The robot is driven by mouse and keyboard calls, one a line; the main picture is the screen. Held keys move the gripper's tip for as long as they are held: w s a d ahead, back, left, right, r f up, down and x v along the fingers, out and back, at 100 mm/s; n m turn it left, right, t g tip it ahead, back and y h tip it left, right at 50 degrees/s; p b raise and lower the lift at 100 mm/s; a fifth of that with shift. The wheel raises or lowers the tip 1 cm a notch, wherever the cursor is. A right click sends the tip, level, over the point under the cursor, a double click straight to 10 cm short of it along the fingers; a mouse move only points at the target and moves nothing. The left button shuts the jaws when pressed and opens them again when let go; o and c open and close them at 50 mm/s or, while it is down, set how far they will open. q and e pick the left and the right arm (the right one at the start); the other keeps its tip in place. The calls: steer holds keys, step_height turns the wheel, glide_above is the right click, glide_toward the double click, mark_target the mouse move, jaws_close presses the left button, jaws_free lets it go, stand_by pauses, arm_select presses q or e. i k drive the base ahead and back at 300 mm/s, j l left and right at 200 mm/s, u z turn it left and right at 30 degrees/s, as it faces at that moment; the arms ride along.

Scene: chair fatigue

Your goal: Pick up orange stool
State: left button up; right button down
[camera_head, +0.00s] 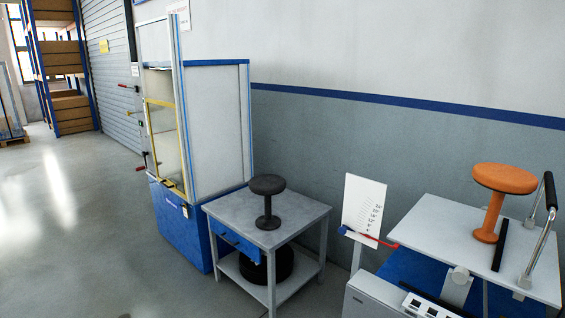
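The orange stool (494,195) stands upright on a tilted-looking white platform (440,226) at the right of the head view. It has a round seat on a narrow stem with a flared foot. Its stem and foot are close to a black bar (501,245) lying on the platform. Neither of my grippers shows in this view.
A black stool (268,200) stands on a grey table (240,214), with a dark round object on its lower shelf. A blue-and-white test cabinet (215,125) stands behind. A metal handle (540,240) rises right of the orange stool. Open floor (70,230) lies left.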

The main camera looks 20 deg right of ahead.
mark_target(503, 179)
steer(key=z, duration=2.05)
